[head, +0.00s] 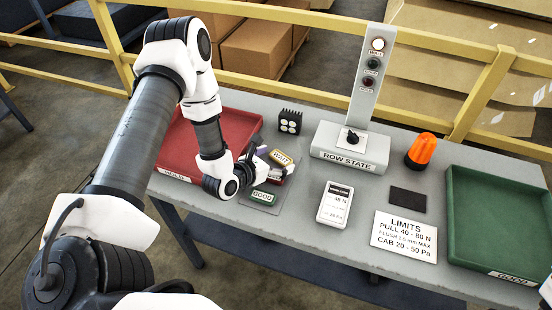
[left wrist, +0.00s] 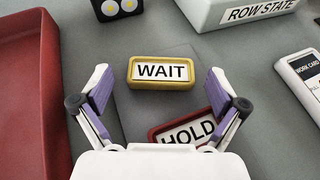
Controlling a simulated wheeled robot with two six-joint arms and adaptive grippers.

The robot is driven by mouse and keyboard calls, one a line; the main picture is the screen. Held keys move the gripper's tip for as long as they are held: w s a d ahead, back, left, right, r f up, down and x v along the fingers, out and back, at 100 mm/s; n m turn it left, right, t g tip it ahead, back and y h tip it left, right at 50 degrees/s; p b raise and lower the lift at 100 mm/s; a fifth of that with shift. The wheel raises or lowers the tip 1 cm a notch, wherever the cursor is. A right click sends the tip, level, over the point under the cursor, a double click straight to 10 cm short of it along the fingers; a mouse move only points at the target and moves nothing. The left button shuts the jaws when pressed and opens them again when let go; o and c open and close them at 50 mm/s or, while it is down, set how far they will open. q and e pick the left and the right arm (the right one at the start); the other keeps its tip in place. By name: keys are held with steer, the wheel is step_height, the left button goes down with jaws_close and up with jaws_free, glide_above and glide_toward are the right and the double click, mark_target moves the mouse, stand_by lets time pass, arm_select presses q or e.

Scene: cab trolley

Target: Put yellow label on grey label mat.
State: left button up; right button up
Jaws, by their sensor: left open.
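The yellow label (left wrist: 161,84), marked WAIT, lies face up, between my left gripper's fingertips (left wrist: 158,80) as seen in the left wrist view. The fingers are open with gaps at both sides; I cannot tell their height above it. In the head view the yellow label (head: 282,157) shows just beyond my left gripper (head: 267,164). A flat grey mat (head: 272,209) lies under the label group, partly hidden by the gripper; the yellow label is at its far edge. A red HOLD label (left wrist: 188,132) and a green GOOD label (head: 262,197) are nearby.
A red tray (head: 178,140) stands left of the labels. A dark block (head: 290,121) and the ROW STATE box (head: 350,146) stand behind. A work card (head: 335,204), a dark pad (head: 408,199), an orange beacon (head: 421,150) and a green tray (head: 500,225) are to the right.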

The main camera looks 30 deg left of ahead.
arm_select(q)
steer(key=shift+r, duration=0.25)
steer(key=shift+s+a, duration=0.1)
steer(key=shift+s, duration=0.25)
steer(key=v, duration=1)
steer(key=shift+s+a+r+p, duration=0.1)
steer(key=shift+s+r+p, duration=0.2)
steer(key=shift+p, duration=0.1)
steer(key=shift+s, duration=0.35)
